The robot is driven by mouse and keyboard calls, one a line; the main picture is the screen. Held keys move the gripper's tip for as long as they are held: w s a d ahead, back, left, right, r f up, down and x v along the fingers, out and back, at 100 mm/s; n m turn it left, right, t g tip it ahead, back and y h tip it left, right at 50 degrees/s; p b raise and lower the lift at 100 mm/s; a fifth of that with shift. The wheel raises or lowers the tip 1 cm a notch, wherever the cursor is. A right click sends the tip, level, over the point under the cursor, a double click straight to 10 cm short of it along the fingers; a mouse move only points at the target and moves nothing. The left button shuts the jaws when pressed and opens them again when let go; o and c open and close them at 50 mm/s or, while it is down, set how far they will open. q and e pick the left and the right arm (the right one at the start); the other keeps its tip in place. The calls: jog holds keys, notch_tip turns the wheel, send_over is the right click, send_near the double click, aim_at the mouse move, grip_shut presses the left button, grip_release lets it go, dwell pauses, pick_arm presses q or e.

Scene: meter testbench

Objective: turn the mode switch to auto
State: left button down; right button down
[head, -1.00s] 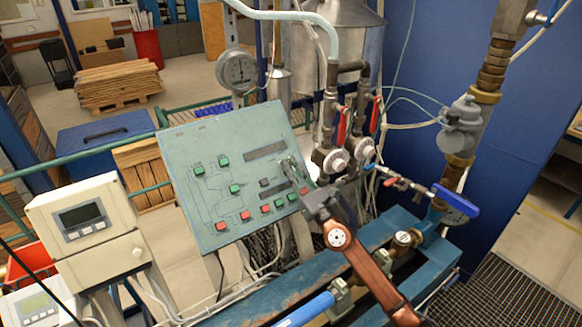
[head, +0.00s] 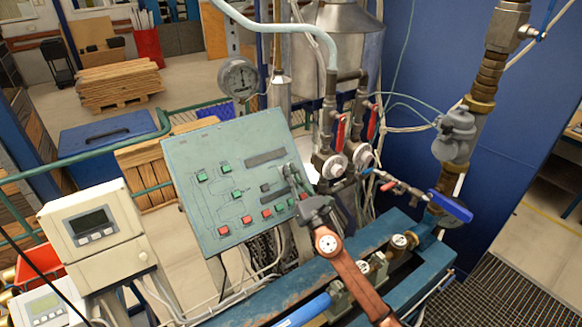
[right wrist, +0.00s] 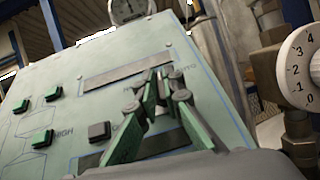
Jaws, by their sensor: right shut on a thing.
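The green control panel (head: 215,215) stands tilted in the middle of the head view, and it fills much of the right wrist view (right wrist: 60,100). My right gripper (head: 291,174) reaches its right part from below. In the right wrist view its green-padded fingertips (right wrist: 164,82) are closed on the mode switch, just right of a dark display strip. The fingers hide nearly all of the switch, so I cannot tell its position. Part of a label ending in "TO" shows right of the fingertips. My left gripper is not in view.
Valves with red handles (head: 341,130) and pipes stand right of the panel. A blue-handled valve (head: 450,206) is farther right. A white meter box (head: 92,228) stands at the left.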

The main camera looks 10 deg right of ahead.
jog(key=m+h+p, duration=0.6)
jog(key=h+p, duration=0.1)
jog(key=shift+a+r+m, duration=0.2)
jog(key=shift+m, duration=0.2)
jog(key=m+g+h+p, duration=0.1)
jog(key=m+h+p, duration=0.1)
jog(key=m+h, duration=0.1)
jog(key=shift+f+h, duration=0.1)
jog(key=shift+h, duration=0.2)
jog(key=shift+f+m+g+h+p, duration=0.1)
jog(key=shift+m+g+h+p, duration=0.2)
jog(key=shift+m+g+h, duration=0.45)
jog(key=shift+m+h, duration=0.35)
jog(key=shift+m, duration=0.2)
jog(key=c, duration=2.1)
grip_release()
jog(key=v, duration=1.2)
jog(key=shift+s, duration=0.1)
